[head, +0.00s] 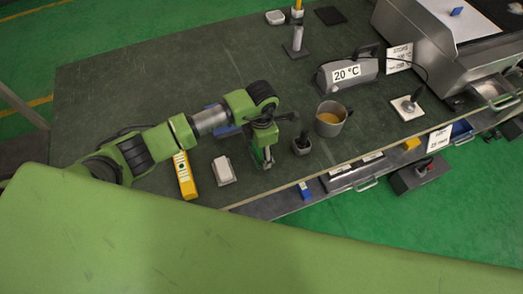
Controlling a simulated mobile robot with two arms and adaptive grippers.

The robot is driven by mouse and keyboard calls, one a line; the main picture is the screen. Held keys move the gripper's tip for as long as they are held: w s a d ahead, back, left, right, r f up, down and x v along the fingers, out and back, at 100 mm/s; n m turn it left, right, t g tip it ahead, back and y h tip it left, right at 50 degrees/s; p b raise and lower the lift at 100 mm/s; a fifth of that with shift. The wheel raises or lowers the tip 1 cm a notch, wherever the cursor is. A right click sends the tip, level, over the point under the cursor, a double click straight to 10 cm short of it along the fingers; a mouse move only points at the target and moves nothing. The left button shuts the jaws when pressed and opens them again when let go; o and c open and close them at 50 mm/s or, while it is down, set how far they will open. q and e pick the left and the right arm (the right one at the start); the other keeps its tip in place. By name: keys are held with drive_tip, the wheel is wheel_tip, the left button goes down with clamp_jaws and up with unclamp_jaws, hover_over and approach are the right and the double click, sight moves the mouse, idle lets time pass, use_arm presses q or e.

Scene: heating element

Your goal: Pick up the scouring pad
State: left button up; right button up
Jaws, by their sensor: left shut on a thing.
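My left gripper (264,161) reaches over the front part of the dark table, pointing down, between a white block and a small dark pot. It is shut on a small green thing, which looks like the scouring pad (262,152). The fingers and the similar green of my arm hide most of it, so its outline is hard to make out. I cannot tell whether it touches the table. My right gripper is not in view.
The white block (223,170) and a yellow instrument (185,175) lie left of the gripper. The small pot (302,146) and a mug of yellow liquid (331,119) stand right. A heater marked 20 °C (347,73) stands behind. The table's left rear is clear.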

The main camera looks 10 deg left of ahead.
use_arm(q)
drive_tip(key=s+a+r+p, duration=0.3)
drive_tip(key=s+r+p, duration=0.6)
drive_tip(key=s+p, duration=0.4)
drive_tip(key=shift+s+a+r, duration=0.25)
drive_tip(key=shift+r, duration=0.15)
drive_tip(key=o, duration=0.4)
drive_tip(key=shift+c, duration=1.3)
